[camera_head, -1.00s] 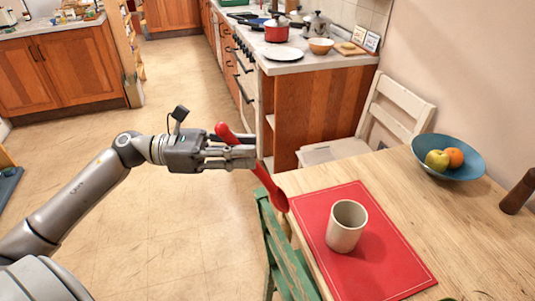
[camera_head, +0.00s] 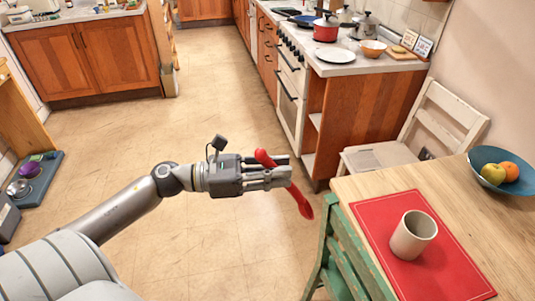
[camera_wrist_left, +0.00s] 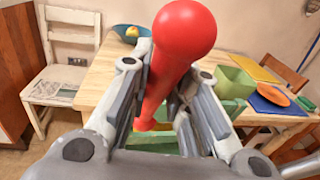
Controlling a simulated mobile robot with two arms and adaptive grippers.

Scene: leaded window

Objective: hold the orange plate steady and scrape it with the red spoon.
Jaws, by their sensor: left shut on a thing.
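My left gripper (camera_head: 278,172) is shut on the red spoon (camera_head: 301,202), which slants through its fingers with the bowl end pointing down. In the head view it is seen against the floor, left of the table and the green chair. In the left wrist view the spoon's round red handle end (camera_wrist_left: 184,32) rises large between the fingers (camera_wrist_left: 170,95) and hides part of the table. An orange plate (camera_wrist_left: 270,95) lies on a blue mat at the right of that view; it is outside the head view. My right gripper is not in view.
A wooden table (camera_head: 450,180) bears a red mat (camera_head: 375,222), a beige cup (camera_head: 413,236) and a blue fruit bowl (camera_head: 480,156). A green chair (camera_head: 345,250) stands at its near left edge, a white chair (camera_head: 440,125) behind. A green container (camera_wrist_left: 232,82) stands near the plate. Open floor lies left.

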